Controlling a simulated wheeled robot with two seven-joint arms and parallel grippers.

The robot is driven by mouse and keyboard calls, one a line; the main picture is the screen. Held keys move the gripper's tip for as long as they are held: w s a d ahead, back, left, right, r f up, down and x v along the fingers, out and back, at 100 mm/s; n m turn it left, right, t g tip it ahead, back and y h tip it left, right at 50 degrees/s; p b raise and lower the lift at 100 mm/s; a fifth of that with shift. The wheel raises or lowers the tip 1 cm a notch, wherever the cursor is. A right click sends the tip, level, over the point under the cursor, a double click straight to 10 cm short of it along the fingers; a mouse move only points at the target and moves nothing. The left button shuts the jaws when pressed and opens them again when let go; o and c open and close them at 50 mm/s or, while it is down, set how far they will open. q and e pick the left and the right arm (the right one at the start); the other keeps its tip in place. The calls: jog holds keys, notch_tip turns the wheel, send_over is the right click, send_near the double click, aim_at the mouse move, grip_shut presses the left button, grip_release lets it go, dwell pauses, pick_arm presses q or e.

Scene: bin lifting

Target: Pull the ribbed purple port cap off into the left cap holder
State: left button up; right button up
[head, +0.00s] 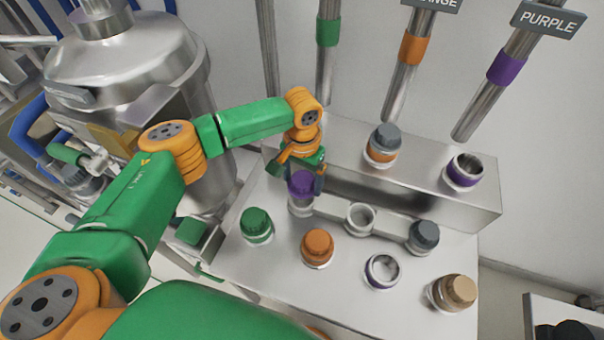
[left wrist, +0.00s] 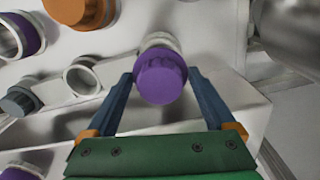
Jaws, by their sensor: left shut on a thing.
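The ribbed purple cap (head: 301,184) is held between the fingers of my left gripper (head: 304,176). In the left wrist view the purple cap (left wrist: 161,80) sits between the two blue-grey fingers (left wrist: 161,82). It is lined up with the pale round left cap holder (left wrist: 159,41), which also shows just below the cap in the head view (head: 301,207). I cannot tell whether the cap is fully seated in it. The purple-ringed front port (head: 382,270) stands open, without a cap. My right gripper is not in view.
The middle holder (head: 360,218) is empty; a dark grey cap (head: 424,235) is in the right one. Green (head: 256,222), orange (head: 317,246) and tan (head: 456,291) caps stand in front. Behind are a grey-capped orange port (head: 383,143) and an open purple port (head: 465,169).

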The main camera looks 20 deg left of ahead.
pick_arm(q)
jog(key=shift+f, duration=0.3)
jog(key=shift+f, duration=0.1)
jog(key=shift+f+b, duration=0.45)
jog(key=shift+f, duration=0.55)
jog(key=shift+f, duration=0.1)
jog(key=shift+f, duration=0.4)
jog(key=shift+f, duration=0.15)
jog(key=shift+f, duration=0.35)
jog(key=shift+f, duration=0.15)
